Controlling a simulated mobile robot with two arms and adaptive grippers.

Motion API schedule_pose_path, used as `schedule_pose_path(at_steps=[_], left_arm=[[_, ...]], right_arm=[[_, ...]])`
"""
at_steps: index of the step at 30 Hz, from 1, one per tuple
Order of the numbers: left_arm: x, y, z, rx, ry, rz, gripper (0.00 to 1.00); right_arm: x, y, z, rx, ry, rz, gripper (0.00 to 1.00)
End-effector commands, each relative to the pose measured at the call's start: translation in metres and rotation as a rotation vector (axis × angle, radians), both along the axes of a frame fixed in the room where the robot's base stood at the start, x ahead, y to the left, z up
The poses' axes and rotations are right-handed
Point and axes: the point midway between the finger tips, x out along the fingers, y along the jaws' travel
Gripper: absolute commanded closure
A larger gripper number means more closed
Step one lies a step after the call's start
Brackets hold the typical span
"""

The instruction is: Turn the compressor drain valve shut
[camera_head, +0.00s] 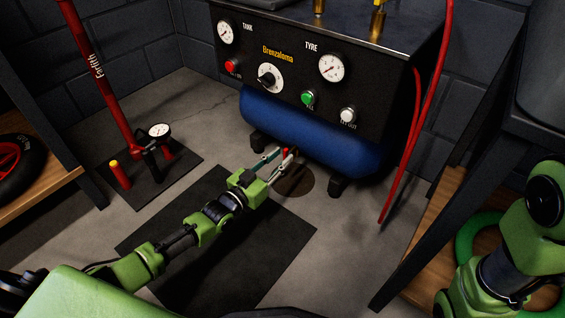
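The compressor (325,123) has a black front panel above a blue tank. A small red part (286,152), which looks like the drain valve's handle, shows low at the tank's underside. My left gripper (287,155) reaches in from the lower left, with its fingertips at this red part. Its two fingers are a little apart, with the red part between or just behind them. I cannot tell whether they touch it. The valve body and its angle are mostly hidden. My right arm shows at the lower right, but its gripper is out of view.
A dark round patch (296,184) lies on the floor below the tank. A dark mat (270,248) lies under my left arm. A red floor pump (112,90) stands at the left. A red hose (402,160) hangs right of the compressor, near a dark bench leg (420,245).

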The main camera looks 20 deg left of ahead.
Motion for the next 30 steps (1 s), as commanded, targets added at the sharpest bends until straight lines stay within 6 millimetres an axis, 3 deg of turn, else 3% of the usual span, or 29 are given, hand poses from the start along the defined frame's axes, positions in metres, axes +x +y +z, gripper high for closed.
schedule_pose_path(at_steps=[6,14,15,18,30], left_arm=[[0.014,-0.0045,-0.0008,0.001,0.001,0.001,0.75],[0.0151,-0.005,0.0003,0.001,0.001,0.001,0.75],[0.0151,-0.005,0.0003,0.001,0.001,0.001,0.78],[0.015,-0.005,0.0002,0.0,0.001,0.001,1.0],[0.0145,-0.0055,0.001,0.028,-0.008,0.001,1.0]], right_arm=[[-0.0002,0.0001,-0.0106,-0.001,0.0,0.0,0.6],[-0.0003,0.0001,-0.0101,-0.001,0.0,0.0,0.6],[-0.0003,0.0001,-0.0101,-0.001,0.0,0.0,0.6],[-0.0003,0.0001,-0.0102,-0.001,0.0,0.0,0.6],[-0.0002,0.0001,-0.0061,-0.001,0.0,0.0,0.6]])
